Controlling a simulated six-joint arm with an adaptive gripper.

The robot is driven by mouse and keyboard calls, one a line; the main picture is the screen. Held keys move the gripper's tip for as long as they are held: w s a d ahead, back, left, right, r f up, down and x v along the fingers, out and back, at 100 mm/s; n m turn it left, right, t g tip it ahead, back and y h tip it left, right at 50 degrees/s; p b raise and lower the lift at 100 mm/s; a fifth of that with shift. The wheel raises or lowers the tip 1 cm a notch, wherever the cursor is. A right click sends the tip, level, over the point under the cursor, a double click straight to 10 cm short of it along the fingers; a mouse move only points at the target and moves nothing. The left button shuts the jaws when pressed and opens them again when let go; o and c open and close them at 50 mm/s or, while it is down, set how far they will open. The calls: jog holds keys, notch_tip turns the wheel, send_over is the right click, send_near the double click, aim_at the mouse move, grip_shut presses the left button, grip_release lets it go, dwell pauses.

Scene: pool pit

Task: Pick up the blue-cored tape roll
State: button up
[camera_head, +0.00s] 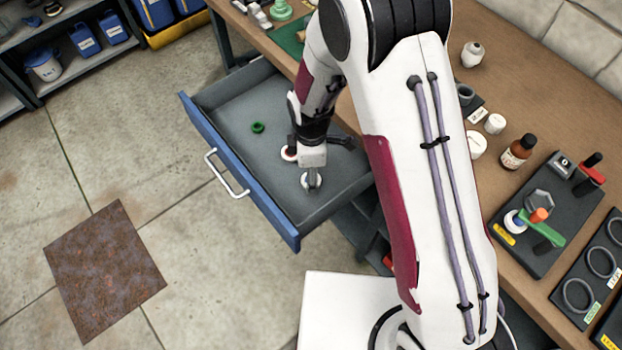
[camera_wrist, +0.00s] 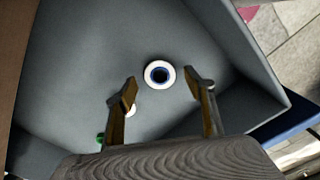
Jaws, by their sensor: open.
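The blue-cored tape roll (camera_wrist: 149,80) is a white ring with a dark blue core. It lies flat on the floor of the open drawer, and in the head view it shows as a white ring (camera_head: 305,184) partly hidden under my gripper (camera_head: 312,172). In the wrist view my gripper (camera_wrist: 162,88) is open, with one finger to the left and one to the right of the roll in the picture. Nothing is held. The exact height of the fingertips above the roll cannot be told.
The grey drawer (camera_head: 228,103) also holds a green roll (camera_head: 257,127) and another white roll (camera_head: 288,154), partly hidden by my arm. The drawer walls rise around them. The workbench (camera_head: 500,88) beside it carries bottles and a dark fixture (camera_head: 545,215).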

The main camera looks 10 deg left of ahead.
jog(key=shift+f, duration=0.95)
jog(key=c, duration=0.9)
